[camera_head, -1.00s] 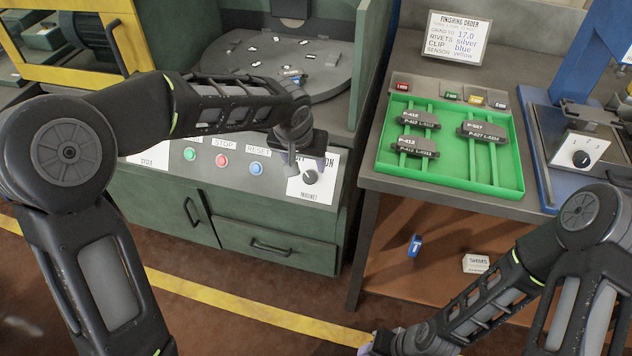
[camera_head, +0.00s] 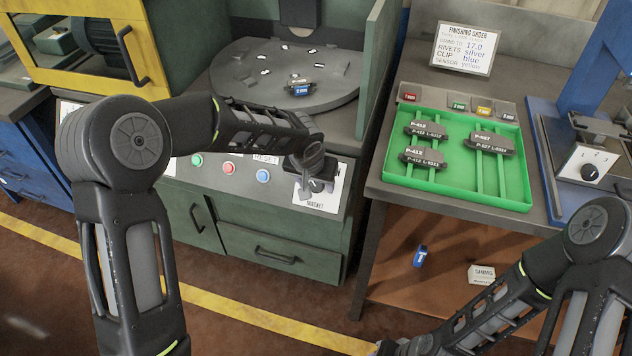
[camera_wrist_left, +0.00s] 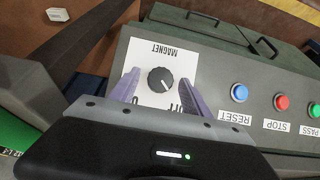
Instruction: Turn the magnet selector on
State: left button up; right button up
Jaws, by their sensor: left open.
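The magnet selector is a round black knob (camera_wrist_left: 161,80) on a white plate (camera_head: 328,197) lettered MAGNET, at the right end of the green machine's front panel. My left gripper (camera_wrist_left: 158,92) is open. In the left wrist view its two pale purple fingers show on either side of the knob, with nothing held. I cannot tell whether the fingertips reach down around it. In the head view my left gripper (camera_head: 307,187) covers most of the knob. The OFF lettering is partly hidden by a finger, and the knob's pointer is too small to read surely.
Blue RESET (camera_head: 263,176), red STOP (camera_head: 229,169) and green (camera_head: 197,160) buttons sit left of the plate. A round turntable (camera_head: 255,95) lies behind. A green tray (camera_head: 460,195) with brake shoes stands on the bench at right. Another selector knob (camera_head: 590,172) is farther right.

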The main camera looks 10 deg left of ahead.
pick_arm(q)
grip_shut()
dwell(0.6)
